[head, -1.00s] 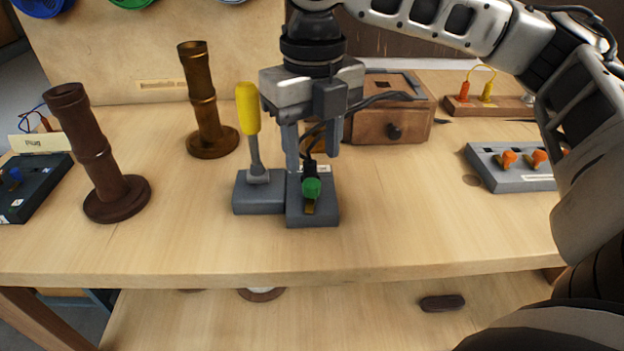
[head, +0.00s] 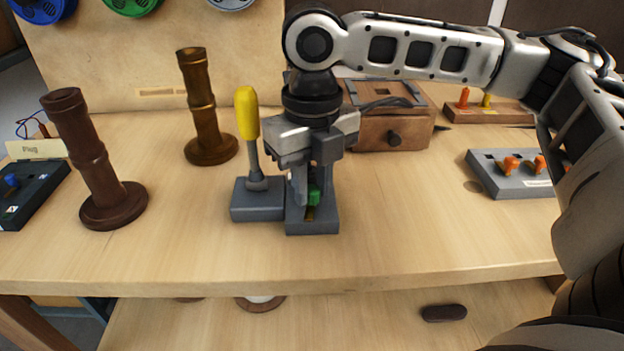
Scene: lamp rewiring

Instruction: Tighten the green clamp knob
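The green clamp knob (head: 314,197) sits on a small grey clamp block (head: 312,227) near the middle of the table. My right gripper (head: 311,190) comes down from above, with its fingertips at the knob's level. The fingers partly hide the knob and the upper part of the block. I cannot tell whether they press on the knob or stand just beside it. My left gripper is out of view.
A yellow-handled screwdriver (head: 247,115) stands upright in a grey holder (head: 257,210) close left of the clamp. A bronze post (head: 201,100) and a dark brown post (head: 92,150) stand further left. A wooden box (head: 390,135) is behind right. The front table is clear.

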